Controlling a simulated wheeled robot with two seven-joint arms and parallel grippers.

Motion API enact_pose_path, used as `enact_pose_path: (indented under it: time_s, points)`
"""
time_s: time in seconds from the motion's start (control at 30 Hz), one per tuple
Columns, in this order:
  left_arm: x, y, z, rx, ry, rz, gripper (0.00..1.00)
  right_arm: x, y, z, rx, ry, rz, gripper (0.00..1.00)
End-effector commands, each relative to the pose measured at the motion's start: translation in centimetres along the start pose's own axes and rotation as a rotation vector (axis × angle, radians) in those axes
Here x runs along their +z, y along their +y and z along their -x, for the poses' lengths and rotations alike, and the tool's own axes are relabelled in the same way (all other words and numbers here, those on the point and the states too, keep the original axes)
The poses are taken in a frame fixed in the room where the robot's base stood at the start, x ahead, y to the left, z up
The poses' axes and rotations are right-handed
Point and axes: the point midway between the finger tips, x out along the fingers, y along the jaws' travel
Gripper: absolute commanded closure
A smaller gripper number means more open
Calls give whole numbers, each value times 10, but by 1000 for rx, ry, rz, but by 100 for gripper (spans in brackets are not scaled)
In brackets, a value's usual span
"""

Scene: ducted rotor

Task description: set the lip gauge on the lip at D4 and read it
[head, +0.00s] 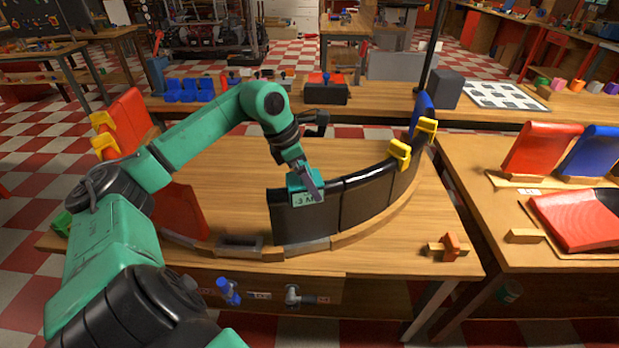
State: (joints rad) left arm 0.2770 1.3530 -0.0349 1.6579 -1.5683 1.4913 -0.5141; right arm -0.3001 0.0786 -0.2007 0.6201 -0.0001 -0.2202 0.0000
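The lip gauge (298,183) is a small teal block with a pale display in the head view. It sits at the top edge of the leftmost black panel (292,224) of the curved wall. The display shows "-3 M"; a finger covers what follows. My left gripper (311,188) reaches down from above and its fingers are at the gauge, apparently closed on it. Whether the gauge bears fully on the lip is hard to tell. I cannot read a D4 mark. My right gripper is out of view.
The black panels stand on a curved wooden rail (352,236), with yellow clamps (400,153) at right. Red panels (183,210) stand at left, beyond a gap. A wood-and-orange piece (450,247) lies at front right. The right table (465,190) holds red and blue panels.

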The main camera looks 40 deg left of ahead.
Motion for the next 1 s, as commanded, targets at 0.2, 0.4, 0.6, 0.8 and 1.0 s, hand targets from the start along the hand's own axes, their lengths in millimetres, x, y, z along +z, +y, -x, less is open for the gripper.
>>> enact_pose_path:
  time_s: [0.2, 0.4, 0.6, 0.8, 1.0]
  points:
    - [-1, 1, 13, 4, 1, 1, 0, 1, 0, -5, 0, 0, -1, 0]
    - [0, 2, 70, 7, -1, 2, 0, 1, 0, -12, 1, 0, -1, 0]
    - [1, 1, 127, 4, 1, 1, 0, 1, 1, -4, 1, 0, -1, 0]
    - [0, 0, 146, 0, 0, 0, 0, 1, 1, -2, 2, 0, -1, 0]
    - [0, 0, 146, 0, 0, 0, 0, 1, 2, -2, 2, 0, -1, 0]
